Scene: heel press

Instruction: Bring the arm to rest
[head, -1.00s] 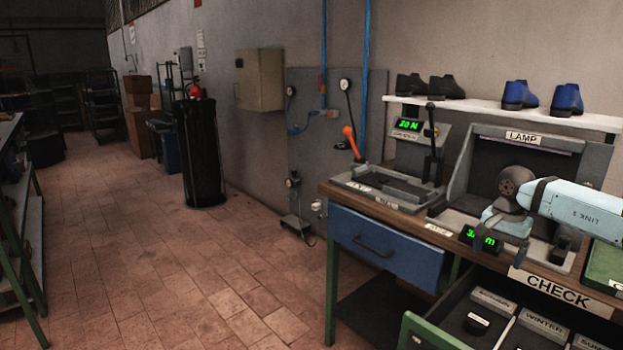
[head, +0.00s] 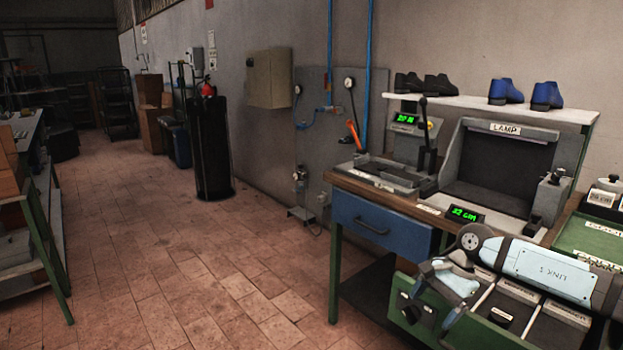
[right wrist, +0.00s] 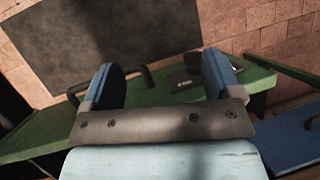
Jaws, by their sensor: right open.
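My right arm comes in from the right edge of the head view, its light-blue link low over the open drawer. My right gripper (head: 431,308) hangs at the drawer's green front, pointing down. In the right wrist view its two blue fingers (right wrist: 162,80) stand wide apart with nothing between them. Beyond them are a green edge and a dark flat surface (right wrist: 110,40). Whether the gripper touches the drawer I cannot tell. My left gripper is in neither view.
The open drawer (head: 490,305) has labelled compartments, partly covered by my arm. Behind it stands the wooden bench with a lamp box (head: 505,165), a lever press (head: 425,140) and a green display (head: 465,215). Shoes (head: 505,91) stand on a white shelf.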

